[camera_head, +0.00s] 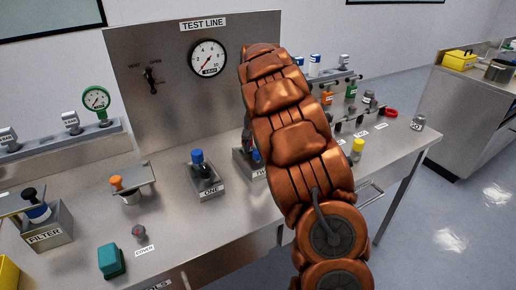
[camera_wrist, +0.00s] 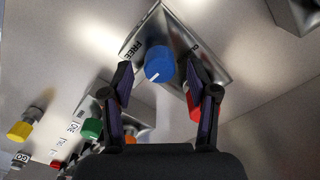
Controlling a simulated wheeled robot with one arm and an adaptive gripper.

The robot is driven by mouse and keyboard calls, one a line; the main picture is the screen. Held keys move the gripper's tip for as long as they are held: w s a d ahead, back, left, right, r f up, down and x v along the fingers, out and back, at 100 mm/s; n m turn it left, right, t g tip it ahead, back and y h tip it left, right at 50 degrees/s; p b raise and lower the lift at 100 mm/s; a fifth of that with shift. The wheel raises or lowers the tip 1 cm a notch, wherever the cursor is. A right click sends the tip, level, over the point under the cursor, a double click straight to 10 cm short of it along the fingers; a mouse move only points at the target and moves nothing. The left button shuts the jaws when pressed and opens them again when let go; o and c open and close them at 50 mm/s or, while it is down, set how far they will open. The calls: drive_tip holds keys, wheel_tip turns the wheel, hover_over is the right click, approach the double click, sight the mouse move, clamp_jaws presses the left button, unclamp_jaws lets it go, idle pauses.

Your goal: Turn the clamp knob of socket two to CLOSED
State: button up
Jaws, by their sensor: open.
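In the wrist view a blue clamp knob (camera_wrist: 160,62) with a short white mark sits on a metal block (camera_wrist: 188,42). The word FREE is on the block's left side; a label on its right is mostly hidden. My gripper (camera_wrist: 158,68) is open, with one dark finger on each side of the knob; I cannot tell whether either touches it. In the head view the socket two block (camera_head: 242,162) is largely hidden behind my arm, with only part of its label showing. My gripper is mostly hidden there too.
Socket one (camera_head: 206,180), with its own blue knob, stands just left of socket two. A gauge panel (camera_head: 178,100) rises behind. A yellow knob (camera_head: 357,146) and several small parts stand to the right.

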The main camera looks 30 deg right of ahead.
drive_tip(key=shift+f, duration=0.6)
drive_tip(key=shift+c, duration=0.4)
clamp_jaws()
drive_tip(key=shift+f+n+b, duration=0.1)
drive_tip(key=shift+n+b, duration=0.3)
drive_tip(key=shift+b, duration=0.1)
drive_tip(key=n+b, duration=0.3)
drive_tip(key=shift+a+f, duration=0.1)
drive_tip(key=n+b, duration=0.3)
drive_tip(key=n, duration=0.1)
drive_tip(key=n+b, duration=0.1)
drive_tip(key=n, duration=0.4)
drive_tip(key=shift+r+b, duration=0.2)
drive_tip(key=shift+b, duration=0.2)
drive_tip(key=n, duration=0.5)
drive_tip(key=shift+r, duration=0.1)
